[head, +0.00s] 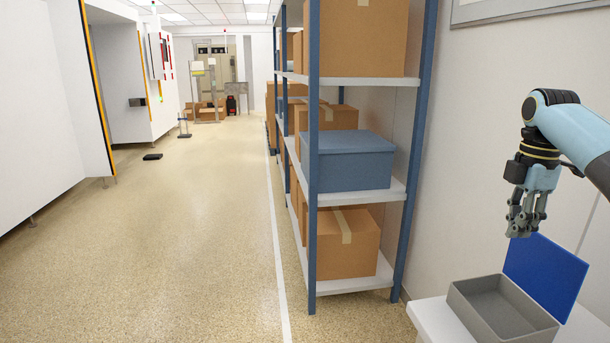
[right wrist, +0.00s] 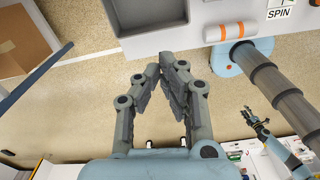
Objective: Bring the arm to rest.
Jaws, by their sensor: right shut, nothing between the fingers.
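My right arm comes in from the right in the head view. Its gripper (head: 522,227) hangs fingers down above a white surface, over the raised blue lid of a grey box. In the right wrist view my right gripper (right wrist: 167,62) is shut, with its fingertips together and nothing between them. A second gripper, which looks like my left one (right wrist: 254,117), shows small at the right of that view. I cannot tell whether it is open or shut. The head view does not show my left gripper.
The open grey box (head: 462,302) with its blue lid (head: 548,272) stands on a white surface (head: 428,322) at lower right. A blue-posted shelf (head: 345,83) holds cartons and a blue-grey box (head: 348,160). The speckled floor (head: 180,240) to its left is largely clear.

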